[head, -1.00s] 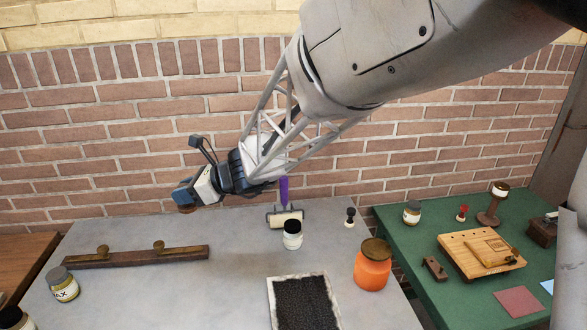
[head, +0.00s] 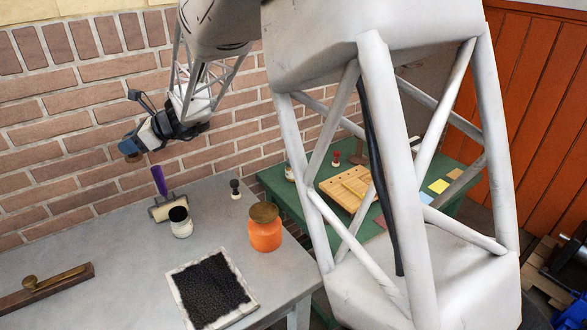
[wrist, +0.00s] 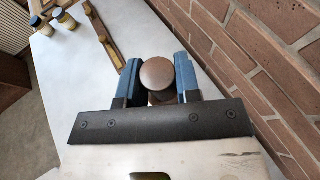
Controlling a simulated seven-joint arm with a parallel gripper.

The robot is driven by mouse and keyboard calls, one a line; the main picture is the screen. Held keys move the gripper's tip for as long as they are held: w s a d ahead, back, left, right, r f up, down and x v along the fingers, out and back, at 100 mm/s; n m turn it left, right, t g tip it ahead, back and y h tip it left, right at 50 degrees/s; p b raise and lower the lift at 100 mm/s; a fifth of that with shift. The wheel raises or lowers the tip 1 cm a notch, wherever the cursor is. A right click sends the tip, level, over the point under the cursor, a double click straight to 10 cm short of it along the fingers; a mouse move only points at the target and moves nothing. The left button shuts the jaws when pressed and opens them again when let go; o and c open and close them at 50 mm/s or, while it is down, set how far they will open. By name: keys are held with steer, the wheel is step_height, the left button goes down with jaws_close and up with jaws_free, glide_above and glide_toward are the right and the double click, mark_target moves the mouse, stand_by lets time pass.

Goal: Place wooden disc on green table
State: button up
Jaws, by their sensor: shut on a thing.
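My gripper (head: 128,148) is in the air at the upper left of the head view, in front of the brick wall and above the grey table (head: 120,240). Its blue fingers are closed on a brown round wooden disc (wrist: 157,73), which shows between them in the wrist view. In the head view only a small brown part of the disc (head: 130,157) shows at the fingers. The green table (head: 283,195) stands right of the grey table, apart from my gripper. My own arm structure hides much of it.
On the grey table are an orange jar (head: 265,234), a white jar (head: 180,224), a roller with purple handle (head: 160,190), a black-speckled tray (head: 212,290) and a dark stamp (head: 235,189). The green table holds a wooden board (head: 345,190), small jars and coloured cards.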

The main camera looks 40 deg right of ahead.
steer(key=w+d+m+t+h, duration=0.15)
steer(key=w+d, duration=0.25)
steer(key=d, duration=1.1)
steer(key=w+d+m+t+h, duration=0.1)
steer(key=w+d+m, duration=0.15)
steer(key=d, duration=1.15)
steer(key=s+d+f+m+t+h, duration=0.1)
steer(key=s+d, duration=0.1)
steer(key=d, duration=1.4)
steer(key=s+d+f+m+t+h, duration=0.1)
steer(key=s+d+t+h, duration=0.1)
steer(key=d, duration=1.4)
step_height(320, 180, down, 19)
steer(key=shift+d, duration=0.35)
steer(key=shift+g, duration=0.25)
steer(key=shift+f, duration=3.1)
